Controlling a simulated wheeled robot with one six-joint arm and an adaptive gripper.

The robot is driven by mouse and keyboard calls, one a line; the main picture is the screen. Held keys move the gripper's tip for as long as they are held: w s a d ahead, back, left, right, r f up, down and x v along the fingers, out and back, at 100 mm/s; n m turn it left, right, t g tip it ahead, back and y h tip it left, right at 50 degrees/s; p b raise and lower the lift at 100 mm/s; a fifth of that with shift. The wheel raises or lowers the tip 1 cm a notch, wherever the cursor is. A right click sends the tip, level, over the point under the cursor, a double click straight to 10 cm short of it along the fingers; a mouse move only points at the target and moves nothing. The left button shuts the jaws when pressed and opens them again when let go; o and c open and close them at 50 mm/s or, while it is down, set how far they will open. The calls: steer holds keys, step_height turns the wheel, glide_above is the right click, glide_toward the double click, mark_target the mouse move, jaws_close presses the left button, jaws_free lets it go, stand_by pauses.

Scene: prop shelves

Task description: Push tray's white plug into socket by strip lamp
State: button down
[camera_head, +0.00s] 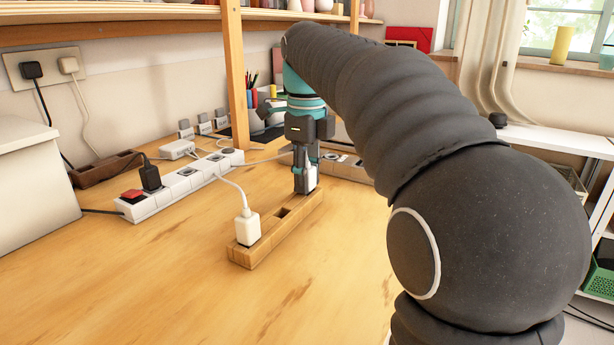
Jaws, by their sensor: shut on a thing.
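My gripper (305,182) points down at the far end of the wooden tray (262,245), shut on a white plug (312,177). The fingers hide part of this plug, and I cannot tell if it is still seated in the tray. Another white plug (247,228), with a white cable, stands upright at the tray's near end. An empty slot shows between them. The white power strip (160,200) lies to the left, with a red switch at its near end and a black plug (150,176) beside that. Several sockets look free. I cannot clearly make out the strip's lamp.
A white adapter (177,149) lies behind the strip, its cable crossing it. A brown wooden box (105,169) lies by the wall, under a wall outlet (47,68) with two plugs. A wooden post (236,75) stands behind.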

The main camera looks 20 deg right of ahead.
steer(key=shift+f, duration=0.3)
steer(key=c, duration=0.9)
jaws_free()
steer(key=shift+o, duration=0.2)
steer(key=shift+b, duration=0.3)
